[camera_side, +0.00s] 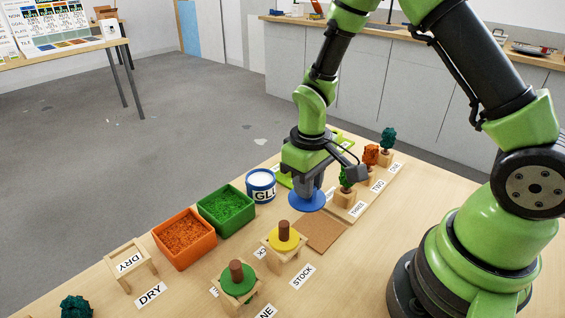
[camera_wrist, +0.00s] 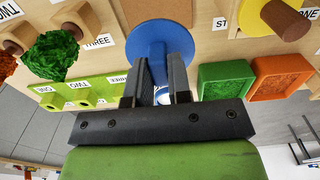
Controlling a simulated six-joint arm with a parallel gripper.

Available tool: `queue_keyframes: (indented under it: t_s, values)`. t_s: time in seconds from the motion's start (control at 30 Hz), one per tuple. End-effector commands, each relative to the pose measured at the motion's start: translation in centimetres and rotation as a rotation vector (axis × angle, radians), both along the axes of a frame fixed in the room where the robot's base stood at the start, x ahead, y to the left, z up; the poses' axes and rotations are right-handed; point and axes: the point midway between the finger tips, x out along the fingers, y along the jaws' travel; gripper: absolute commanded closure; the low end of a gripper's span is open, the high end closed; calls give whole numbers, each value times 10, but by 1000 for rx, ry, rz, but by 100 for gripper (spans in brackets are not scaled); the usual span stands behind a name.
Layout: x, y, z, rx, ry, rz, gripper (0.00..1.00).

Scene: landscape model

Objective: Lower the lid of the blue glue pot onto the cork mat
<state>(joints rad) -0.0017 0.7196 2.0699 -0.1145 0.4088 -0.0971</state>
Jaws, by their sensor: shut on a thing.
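My gripper (camera_wrist: 160,64) is shut on the blue lid (camera_wrist: 160,36), which is a flat round disc below the fingertips. The lid (camera_side: 306,203) is held in the air in the side view, its height hard to judge. The cork mat (camera_side: 325,234) is a bare brown square on the table, just in front of the lid in the picture. In the wrist view a brown strip of the mat (camera_wrist: 148,9) shows beyond the lid. The blue glue pot (camera_side: 261,189) with a "GLU" label stands uncovered to the left, showing white inside.
Green (camera_side: 226,210) and orange (camera_side: 184,238) tubs stand left of the mat. Stands with yellow (camera_side: 284,238) and green (camera_side: 238,280) discs are close by in front. Small model trees on blocks (camera_side: 346,190) line the right side. The mat's top is clear.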

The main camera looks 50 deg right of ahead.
Motion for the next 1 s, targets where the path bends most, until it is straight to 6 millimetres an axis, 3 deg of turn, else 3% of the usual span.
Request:
queue_keyframes:
  t_s: [0.1,0.23,1.0]
  values:
    - [-19,0,-1,1,1,-3,95]
    - [-29,0,-2,2,-2,-7,95]
    - [-30,0,-49,1,0,-4,95]
